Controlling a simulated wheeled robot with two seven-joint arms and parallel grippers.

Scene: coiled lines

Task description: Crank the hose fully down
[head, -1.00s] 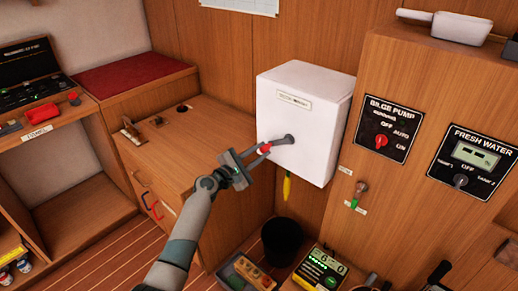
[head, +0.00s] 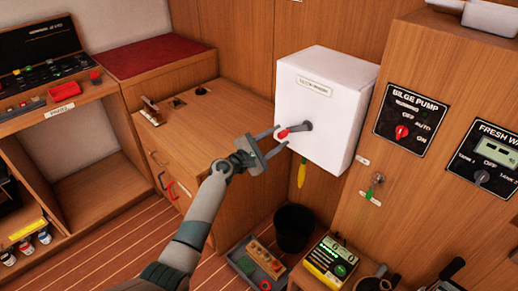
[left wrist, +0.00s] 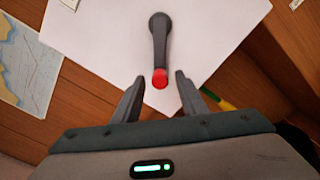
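A white box (head: 325,105) on the wood wall carries a dark crank (head: 306,126) with a red knob (head: 283,133). The crank arm points left in the head view. My left gripper (head: 283,134) is open at the knob, a finger on either side. In the left wrist view, the red knob (left wrist: 160,79) lies just beyond and between the spread fingertips (left wrist: 160,78), with a gap on each side. A short yellow hose end (head: 301,172) hangs below the box; part of it shows in the left wrist view (left wrist: 218,99). My right gripper is out of view.
A dark bucket (head: 294,227) stands below the box, beside a tray (head: 247,266) and a green-lit device (head: 332,259). A wooden cabinet (head: 205,125) is left of the box. A bilge pump panel (head: 411,121) and a small valve (head: 376,181) are at right.

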